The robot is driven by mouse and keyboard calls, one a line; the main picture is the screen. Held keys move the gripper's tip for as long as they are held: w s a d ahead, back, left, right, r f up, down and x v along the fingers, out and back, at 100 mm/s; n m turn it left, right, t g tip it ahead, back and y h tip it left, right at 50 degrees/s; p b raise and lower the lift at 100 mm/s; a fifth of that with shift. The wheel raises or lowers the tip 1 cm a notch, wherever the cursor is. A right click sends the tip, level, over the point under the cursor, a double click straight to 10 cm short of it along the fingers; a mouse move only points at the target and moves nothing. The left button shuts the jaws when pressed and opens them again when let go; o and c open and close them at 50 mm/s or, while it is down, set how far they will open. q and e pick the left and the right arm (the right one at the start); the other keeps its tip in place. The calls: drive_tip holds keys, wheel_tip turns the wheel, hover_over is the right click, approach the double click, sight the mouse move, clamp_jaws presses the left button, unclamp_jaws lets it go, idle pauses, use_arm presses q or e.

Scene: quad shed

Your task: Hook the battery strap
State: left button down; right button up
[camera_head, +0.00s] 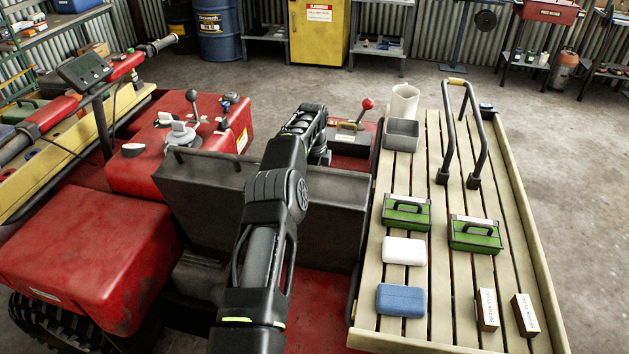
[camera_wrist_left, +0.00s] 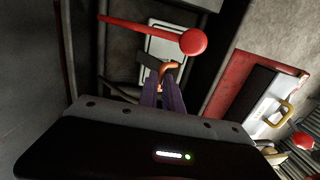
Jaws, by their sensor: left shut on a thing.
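In the left wrist view my left gripper (camera_wrist_left: 168,88) is shut on an orange-brown curved piece (camera_wrist_left: 171,67), which looks like the end of the battery strap. A dark band lies beside it. Behind it is a pale, labelled block (camera_wrist_left: 166,45) in a dark bay, perhaps the battery. A red rod with a round red knob (camera_wrist_left: 193,42) crosses just above the held piece. In the head view my left arm reaches forward over the dark box; its fingers and the held piece are hidden there. Whether the strap is on any hook cannot be told. My right gripper is not in view.
A grey case with a tan handle (camera_head: 346,132) sits on red bodywork by a red-knobbed lever (camera_head: 367,104). The dark box (camera_head: 205,195) stands in front. The slatted rack (camera_head: 446,290) at right carries green cases (camera_head: 407,214), a white block (camera_head: 404,250) and a blue block (camera_head: 401,299).

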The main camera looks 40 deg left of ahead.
use_arm(q)
drive_tip(key=shift+w+a+r, duration=0.1)
drive_tip(key=shift+w, duration=0.15)
drive_tip(key=c, duration=1.8)
unclamp_jaws()
drive_tip(key=shift+s+r, duration=0.1)
drive_tip(key=shift+r, duration=0.35)
drive_tip(key=r, duration=0.2)
drive_tip(key=r+b, duration=0.1)
drive_tip(key=r, duration=0.1)
drive_tip(key=s+r, duration=0.1)
drive_tip(key=r, duration=0.1)
drive_tip(key=shift+d+r+b, duration=0.3)
drive_tip(key=shift+d+r, duration=0.05)
drive_tip(key=shift+r, duration=0.05)
